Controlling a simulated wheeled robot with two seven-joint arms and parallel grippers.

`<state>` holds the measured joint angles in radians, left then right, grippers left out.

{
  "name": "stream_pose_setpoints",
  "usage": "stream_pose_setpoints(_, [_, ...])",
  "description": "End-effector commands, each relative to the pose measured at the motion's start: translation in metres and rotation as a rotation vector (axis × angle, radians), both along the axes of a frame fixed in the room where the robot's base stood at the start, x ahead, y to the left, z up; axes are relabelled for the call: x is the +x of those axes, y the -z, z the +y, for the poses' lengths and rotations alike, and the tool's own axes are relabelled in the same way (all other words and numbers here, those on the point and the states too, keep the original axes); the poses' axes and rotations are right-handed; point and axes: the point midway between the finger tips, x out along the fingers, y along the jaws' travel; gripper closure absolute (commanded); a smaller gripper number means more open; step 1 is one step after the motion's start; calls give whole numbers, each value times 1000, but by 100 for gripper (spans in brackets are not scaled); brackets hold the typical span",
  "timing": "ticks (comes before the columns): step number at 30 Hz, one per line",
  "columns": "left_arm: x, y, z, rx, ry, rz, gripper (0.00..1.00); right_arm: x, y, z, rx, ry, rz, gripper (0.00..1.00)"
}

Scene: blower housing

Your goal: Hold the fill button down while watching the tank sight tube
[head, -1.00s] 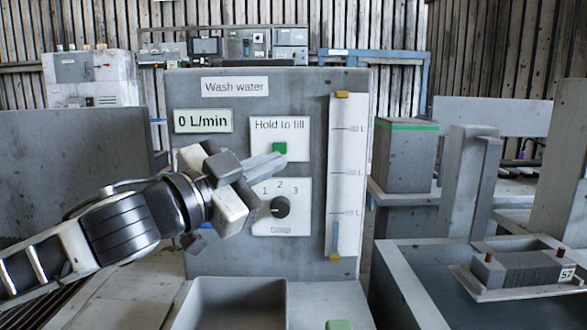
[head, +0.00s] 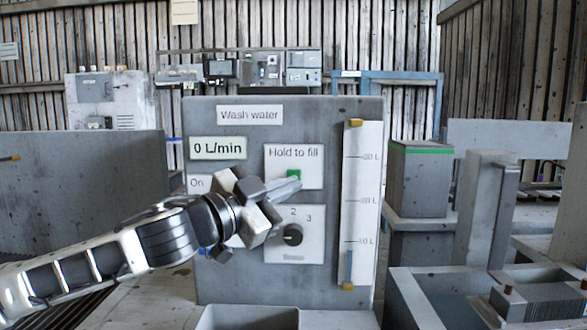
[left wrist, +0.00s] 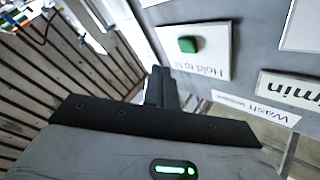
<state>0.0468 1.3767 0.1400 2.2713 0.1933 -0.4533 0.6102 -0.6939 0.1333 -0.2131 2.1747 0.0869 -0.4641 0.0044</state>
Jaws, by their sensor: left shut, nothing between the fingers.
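The grey wash water panel (head: 330,120) faces me. Its green fill button (head: 294,174) sits on the white "Hold to fill" plate (head: 308,158). My left gripper (head: 298,184) is shut and empty, its tips just below the button in the head view. In the left wrist view the button (left wrist: 188,45) is fully uncovered, and the gripper tips (left wrist: 160,72) look apart from it. The sight tube (head: 349,268) runs up a white scale at the panel's right. Its blue column tops out a little below the lowest mark. The flow display (head: 218,148) reads 0 L/min. My right gripper is out of view.
A selector knob (head: 293,234) with numbered positions sits below the button, close to my gripper. A grey basin (head: 250,318) is under the panel. At the right stand a grey box with a green stripe (head: 420,175) and a trough (head: 410,300).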

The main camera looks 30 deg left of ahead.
Motion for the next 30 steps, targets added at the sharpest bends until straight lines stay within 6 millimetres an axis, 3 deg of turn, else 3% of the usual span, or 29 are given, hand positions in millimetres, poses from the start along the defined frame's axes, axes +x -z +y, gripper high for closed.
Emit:
stream_pose_setpoints(1, [5, -7, 5, -5, -4, -2, 100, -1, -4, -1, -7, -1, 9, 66])
stream_pose_setpoints(9, [20, -2, 13, -2, -2, -1, 100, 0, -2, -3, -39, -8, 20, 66])
stream_pose_setpoints(30, [21, 0, 13, 0, -1, 0, 100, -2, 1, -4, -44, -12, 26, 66])
